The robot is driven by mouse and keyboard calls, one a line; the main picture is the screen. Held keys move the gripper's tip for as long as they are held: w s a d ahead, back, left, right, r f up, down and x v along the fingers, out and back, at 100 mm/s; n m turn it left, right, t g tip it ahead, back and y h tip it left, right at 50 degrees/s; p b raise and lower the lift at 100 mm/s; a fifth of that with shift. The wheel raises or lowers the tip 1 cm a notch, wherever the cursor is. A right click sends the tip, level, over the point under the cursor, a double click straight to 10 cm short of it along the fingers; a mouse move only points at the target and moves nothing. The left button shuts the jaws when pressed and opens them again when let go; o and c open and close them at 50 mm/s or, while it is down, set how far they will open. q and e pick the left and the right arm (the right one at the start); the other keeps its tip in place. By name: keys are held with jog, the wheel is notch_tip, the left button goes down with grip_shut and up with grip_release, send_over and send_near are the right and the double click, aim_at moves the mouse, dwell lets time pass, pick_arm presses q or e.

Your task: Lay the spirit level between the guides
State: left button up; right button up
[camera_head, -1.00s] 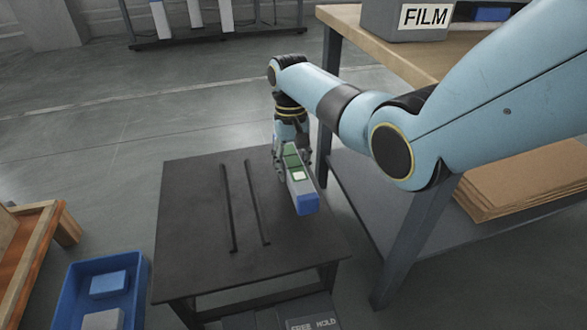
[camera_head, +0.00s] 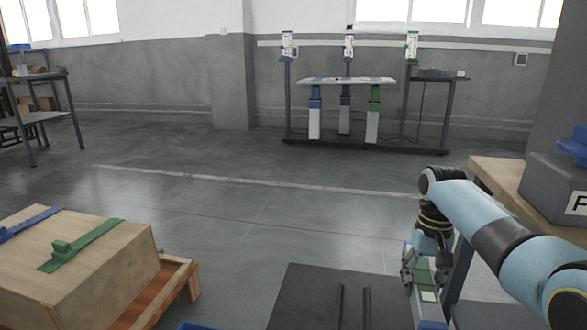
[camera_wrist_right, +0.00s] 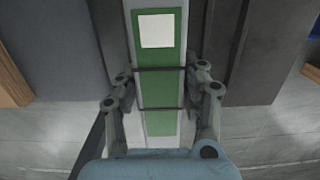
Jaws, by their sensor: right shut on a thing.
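The spirit level (camera_head: 428,296) is a long grey bar with a green section and a white label. My right gripper (camera_head: 428,262) is shut on it, above the right side of the dark low table (camera_head: 300,290). The two guides (camera_head: 340,308) are thin, dark parallel bars on that table, left of the level; their near ends are cut off by the picture's bottom edge. In the right wrist view the level (camera_wrist_right: 158,75) runs lengthwise between the fingers (camera_wrist_right: 163,95). My left gripper is in neither view.
A wooden workbench (camera_head: 490,180) with a grey box (camera_head: 550,190) stands close on the right. A wooden crate (camera_head: 90,265) with blue and green straps is at the left. Lift columns (camera_head: 345,110) stand by the far wall. Open floor lies between.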

jog(key=shift+t, duration=0.4)
jog(key=r+p, duration=0.1)
jog(key=r, duration=0.2)
jog(key=w+r+p, duration=0.1)
jog(key=r+p, duration=0.1)
jog(key=r, duration=0.2)
jog(key=r+p, duration=0.2)
jog(key=r, duration=0.1)
jog(key=shift+w+r, duration=0.2)
jog(key=shift+w, duration=0.2)
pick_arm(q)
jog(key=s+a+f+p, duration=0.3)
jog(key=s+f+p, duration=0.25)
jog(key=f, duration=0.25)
pick_arm(e)
notch_tip(320, 180, up, 7)
send_over(420, 271)
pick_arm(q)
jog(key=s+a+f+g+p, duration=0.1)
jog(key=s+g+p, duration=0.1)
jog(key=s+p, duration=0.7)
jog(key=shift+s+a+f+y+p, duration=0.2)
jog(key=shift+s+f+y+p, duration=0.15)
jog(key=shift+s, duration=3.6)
pick_arm(e)
notch_tip(420, 271, up, 15)
jog(key=w+t, duration=0.1)
jog(key=w, duration=0.1)
